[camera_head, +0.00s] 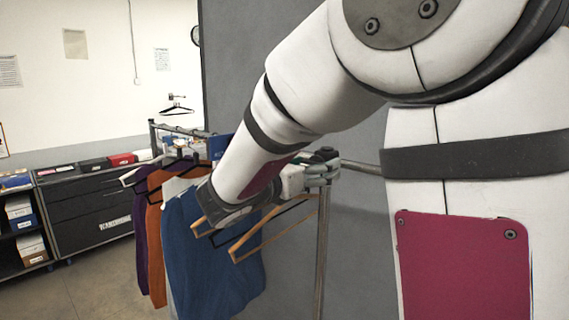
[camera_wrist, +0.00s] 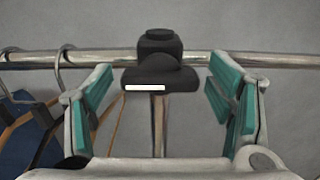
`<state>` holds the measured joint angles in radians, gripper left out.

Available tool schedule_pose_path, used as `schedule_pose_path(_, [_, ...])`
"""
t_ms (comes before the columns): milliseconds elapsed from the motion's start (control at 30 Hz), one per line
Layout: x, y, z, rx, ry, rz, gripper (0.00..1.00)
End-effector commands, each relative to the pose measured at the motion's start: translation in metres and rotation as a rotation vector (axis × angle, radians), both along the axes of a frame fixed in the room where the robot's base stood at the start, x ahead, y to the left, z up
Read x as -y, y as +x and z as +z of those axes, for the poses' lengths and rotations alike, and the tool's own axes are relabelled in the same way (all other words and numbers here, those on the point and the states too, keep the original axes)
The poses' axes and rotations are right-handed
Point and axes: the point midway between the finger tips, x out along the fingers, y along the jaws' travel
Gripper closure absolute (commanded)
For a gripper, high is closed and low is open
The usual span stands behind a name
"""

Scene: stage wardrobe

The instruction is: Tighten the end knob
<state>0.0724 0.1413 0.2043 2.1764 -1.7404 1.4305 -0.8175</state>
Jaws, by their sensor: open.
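The end knob (camera_wrist: 158,72) is a black part on the metal rail, at the top of an upright post (camera_wrist: 159,125). It has a squat cap on top, a rounded front and a white strip on its lower front edge. In the wrist view my gripper (camera_wrist: 161,82) is open, with one teal-padded finger to the left of the knob and one to the right. Gaps show between the pads and the knob. In the head view my gripper (camera_head: 318,172) is at the top of the rack's post (camera_head: 322,235), and my arm hides part of the rack.
Hangers with blue (camera_head: 205,255), orange (camera_head: 154,240) and purple garments hang left of the post. In the wrist view, hanger hooks (camera_wrist: 62,68) sit on the rail close to the left finger. A grey panel (camera_head: 355,235) stands behind. A dark cabinet (camera_head: 88,212) is at the left.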

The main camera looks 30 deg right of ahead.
Motion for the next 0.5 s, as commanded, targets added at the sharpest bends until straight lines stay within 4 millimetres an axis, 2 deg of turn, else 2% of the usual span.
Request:
schedule_pose_path(333, [0.0043,0.0019,-0.0003,0.000,0.000,0.001,0.25])
schedule_pose_path(367, [0.0042,0.0019,-0.0003,0.000,0.000,0.001,0.27])
schedule_pose_path(500, [0.0042,0.0017,-0.0003,0.000,0.000,0.001,0.59])
